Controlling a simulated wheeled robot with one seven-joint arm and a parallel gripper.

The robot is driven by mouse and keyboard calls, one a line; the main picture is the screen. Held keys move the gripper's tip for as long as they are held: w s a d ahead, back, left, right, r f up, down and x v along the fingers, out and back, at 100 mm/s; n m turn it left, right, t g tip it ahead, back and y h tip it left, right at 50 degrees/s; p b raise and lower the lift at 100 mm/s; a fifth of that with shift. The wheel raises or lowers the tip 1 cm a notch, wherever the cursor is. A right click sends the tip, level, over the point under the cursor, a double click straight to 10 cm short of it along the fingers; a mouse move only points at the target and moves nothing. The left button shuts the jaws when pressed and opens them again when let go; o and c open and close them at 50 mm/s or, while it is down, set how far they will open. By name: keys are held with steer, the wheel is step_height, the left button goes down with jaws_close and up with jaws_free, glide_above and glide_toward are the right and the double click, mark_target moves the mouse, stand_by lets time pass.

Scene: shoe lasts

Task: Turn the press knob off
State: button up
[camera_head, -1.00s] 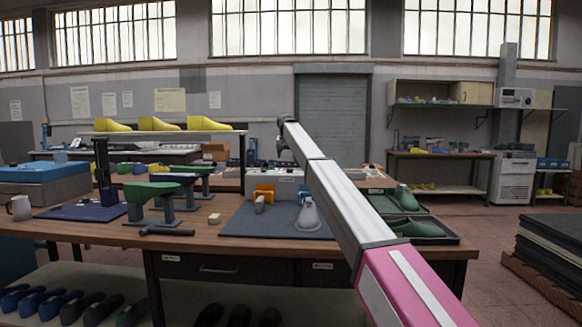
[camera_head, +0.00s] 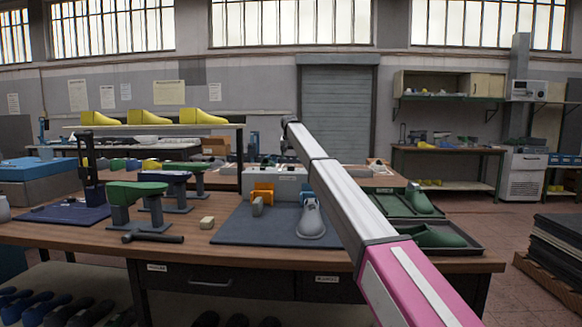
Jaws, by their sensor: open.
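A light grey press-like unit (camera_head: 288,181) stands at the back of the dark mat on the workbench, with orange blocks (camera_head: 262,190) at its front left. I cannot make out a knob or its setting at this size. A grey shoe last (camera_head: 311,219) stands on the mat in front of the unit. My arm reaches forward from the lower right and hides what lies right of the unit. My gripper (camera_head: 285,148) is a small dark shape at the arm's far end, above the bench in the picture; it is open and touches nothing that I can see.
Green lasts lie in dark trays (camera_head: 463,249) at right. Dark stacked sheets (camera_head: 556,245) stand on the floor at far right.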

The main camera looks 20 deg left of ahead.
mark_target(291, 168)
steer(key=x, duration=0.6)
steer(key=shift+w+f, duration=0.15)
steer(key=shift+f, duration=0.15)
steer(key=c, duration=0.9)
